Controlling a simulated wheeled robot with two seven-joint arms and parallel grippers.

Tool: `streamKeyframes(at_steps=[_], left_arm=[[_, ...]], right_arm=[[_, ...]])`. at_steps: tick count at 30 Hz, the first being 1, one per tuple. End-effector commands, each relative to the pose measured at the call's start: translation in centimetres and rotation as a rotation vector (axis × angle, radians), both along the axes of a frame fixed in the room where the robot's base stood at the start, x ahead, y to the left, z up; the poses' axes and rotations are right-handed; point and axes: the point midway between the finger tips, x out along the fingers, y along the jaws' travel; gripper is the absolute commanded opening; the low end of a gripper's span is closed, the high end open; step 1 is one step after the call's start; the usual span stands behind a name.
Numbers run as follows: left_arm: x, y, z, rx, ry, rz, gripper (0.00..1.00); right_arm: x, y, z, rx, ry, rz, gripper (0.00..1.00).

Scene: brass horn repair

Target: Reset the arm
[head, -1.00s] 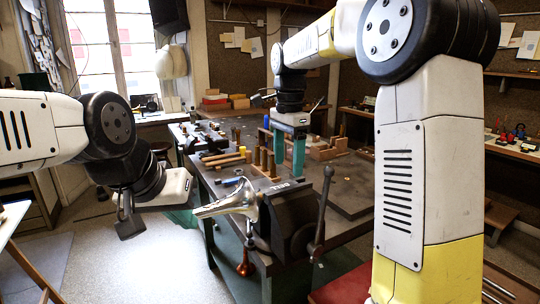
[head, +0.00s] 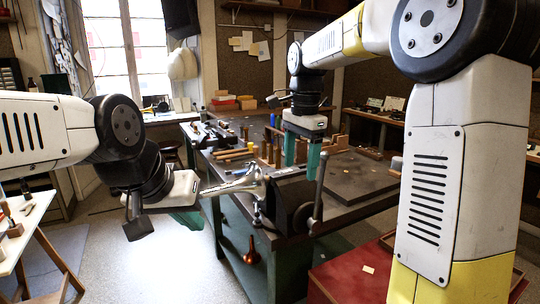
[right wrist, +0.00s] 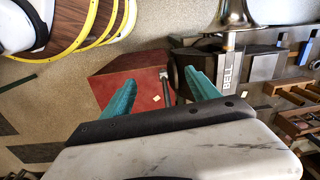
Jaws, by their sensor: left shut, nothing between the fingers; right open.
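My left gripper (head: 188,221) hangs low at the left of the head view, beside the bench's front left edge. Its fingers are shut and empty. My right gripper (head: 301,160) points down over the bench. Its teal fingers are apart with nothing held between them; they also show in the right wrist view (right wrist: 160,78). A silvery horn bell (head: 240,184) is at the bench vise (head: 292,205), its narrow part pointing left towards my left gripper. The bell's flare also shows at the top of the right wrist view (right wrist: 235,12).
The workbench (head: 365,178) holds several wooden pegs and blocks. A red cabinet (head: 345,279) stands at the front right. An orange-red funnel shape (head: 252,252) shows below the vise. A small wooden table (head: 28,222) is at the left edge. Floor between it and the bench is clear.

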Motion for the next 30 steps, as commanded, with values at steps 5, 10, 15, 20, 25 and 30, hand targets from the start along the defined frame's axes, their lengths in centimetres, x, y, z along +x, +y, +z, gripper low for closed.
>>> streamKeyframes(at_steps=[5,10,15,20,25,30], left_arm=[[0.0,0.0,0.0,0.0,0.0,0.0,0.0],[0.0,0.0,0.0,0.0,-0.001,0.0,0.0],[0.0,0.0,0.0,0.0,-0.001,0.0,0.0],[0.0,0.0,0.0,0.0,0.0,0.0,0.0],[0.0,0.0,0.0,0.0,-0.001,0.0,0.0],[0.0,0.0,0.0,0.0,-0.001,0.0,0.0]], right_arm=[[-1.6,-1.2,0.5,0.028,-0.042,0.082,0.7],[-4.0,-2.5,1.0,0.058,-0.105,0.203,0.7],[-7.5,-4.1,1.2,0.072,-0.207,0.375,0.7],[-12.5,-5.6,0.4,0.043,-0.361,0.61,0.7],[-17.0,-6.4,-1.4,-0.048,-0.502,0.835,0.7],[-19.3,-6.7,-3.0,-0.126,-0.571,0.966,0.7]])
